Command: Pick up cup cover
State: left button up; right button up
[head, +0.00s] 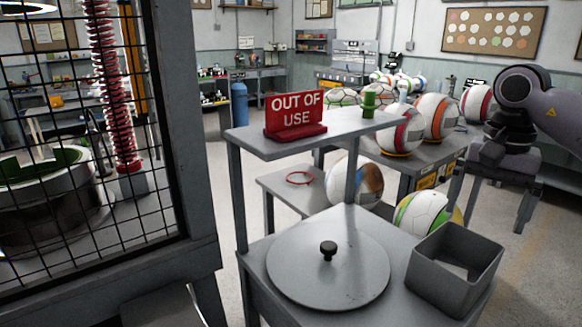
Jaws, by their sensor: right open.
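The cup cover looks to be the flat round grey metal lid (300,278) with a black knob (328,251) in its middle. It lies flat on the lower grey table at the front centre, and the knob is uncovered. My right gripper (488,222) is at the right, with its two fingers pointing down and spread wide. It is open and empty, well to the right of the lid and above it in the picture. My left gripper is not in view.
An open grey square box (455,272) stands right of the lid. A shelf (330,140) with a red "OUT OF USE" sign (295,115) stands on posts behind the lid. A wire-mesh cage (90,140) fills the left. Several balls (436,117) sit on tables behind.

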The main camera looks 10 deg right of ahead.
aim_at(325, 267)
jog(key=k, duration=1)
